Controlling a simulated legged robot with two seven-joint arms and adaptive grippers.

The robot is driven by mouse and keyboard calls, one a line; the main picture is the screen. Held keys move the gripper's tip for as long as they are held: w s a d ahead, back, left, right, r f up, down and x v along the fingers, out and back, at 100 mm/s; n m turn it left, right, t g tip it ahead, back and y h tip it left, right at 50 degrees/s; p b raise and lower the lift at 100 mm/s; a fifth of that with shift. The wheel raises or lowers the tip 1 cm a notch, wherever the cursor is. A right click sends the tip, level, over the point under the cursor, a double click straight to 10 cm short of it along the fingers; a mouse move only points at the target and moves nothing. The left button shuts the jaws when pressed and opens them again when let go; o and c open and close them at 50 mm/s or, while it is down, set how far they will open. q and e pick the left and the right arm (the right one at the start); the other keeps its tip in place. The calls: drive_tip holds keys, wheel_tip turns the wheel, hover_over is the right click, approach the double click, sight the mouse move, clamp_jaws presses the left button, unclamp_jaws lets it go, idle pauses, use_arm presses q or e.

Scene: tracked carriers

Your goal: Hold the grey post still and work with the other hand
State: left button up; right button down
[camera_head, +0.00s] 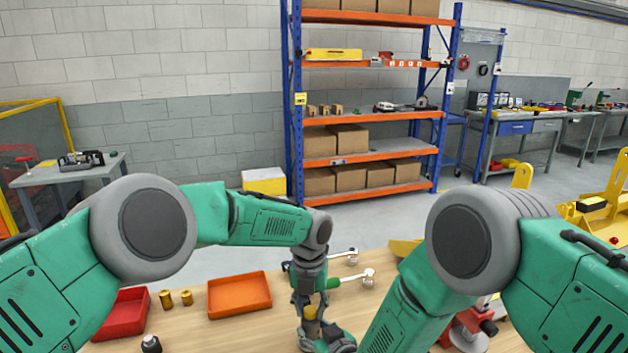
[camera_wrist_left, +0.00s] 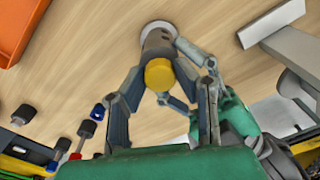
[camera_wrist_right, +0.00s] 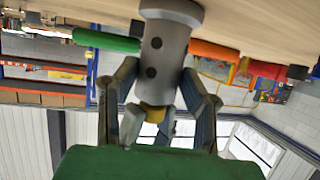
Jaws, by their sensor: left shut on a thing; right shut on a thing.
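The grey post (camera_wrist_right: 165,45) has dark holes in its side and a flanged base on the wooden bench. It shows beneath my left gripper in the head view (camera_head: 311,328). A yellow cap (camera_wrist_left: 159,74) sits at its upper end. My left gripper (camera_head: 310,311) comes down from above and is shut on the yellow cap. My right gripper (camera_wrist_right: 160,72) is shut on the post's body from the side, its fingers on either side. In the left wrist view its fingers (camera_wrist_left: 188,52) reach the post from the right. The exact finger contacts are partly hidden.
A red tray (camera_head: 122,318), brass cylinders (camera_head: 187,297) and an orange tray (camera_head: 240,308) are left of the post. A dark-topped part (camera_head: 151,344) lies at the front. Green-handled tools (camera_head: 352,278) lie behind right.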

use_arm(q)
drive_tip(key=o, duration=0.9)
use_arm(e)
drive_tip(key=shift+s+d+f, duration=0.1)
drive_tip(key=shift+f, duration=0.05)
